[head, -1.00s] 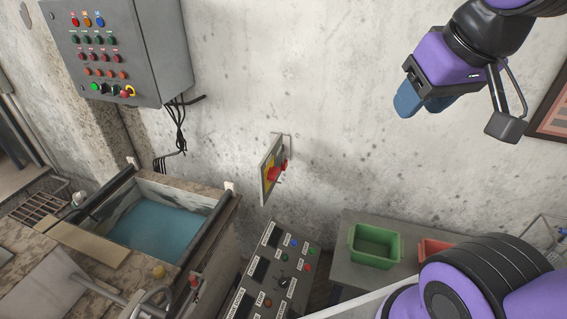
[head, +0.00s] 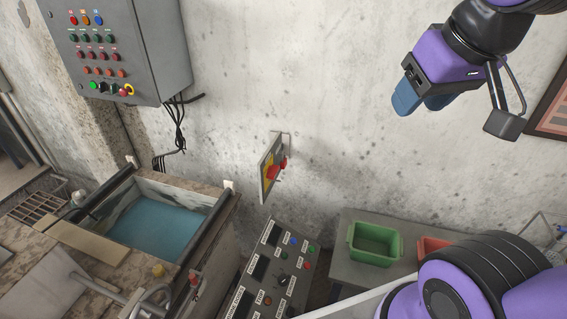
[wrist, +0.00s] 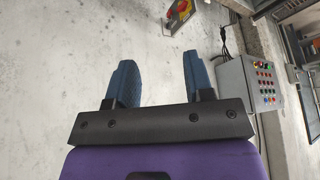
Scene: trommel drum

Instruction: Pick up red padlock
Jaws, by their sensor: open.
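A small wall panel (head: 268,165) with a yellow face carries a red part (head: 275,173) that may be the red padlock or a switch handle; it is too small to tell. The panel also shows at the top of the wrist view (wrist: 174,19), with a red spot (wrist: 182,6) on it. My gripper (head: 421,105) is at the upper right in the head view, in front of the wall, well right of and apart from the panel. Its blue fingers stand apart in the wrist view (wrist: 156,65), with nothing between them.
A grey control box (head: 125,45) with buttons hangs at upper left, cables below it. A water basin (head: 158,222) is at lower left. A sloped button console (head: 272,270) stands below the panel. A green bin (head: 375,246) and a red bin (head: 432,247) sit on a grey table (head: 345,272).

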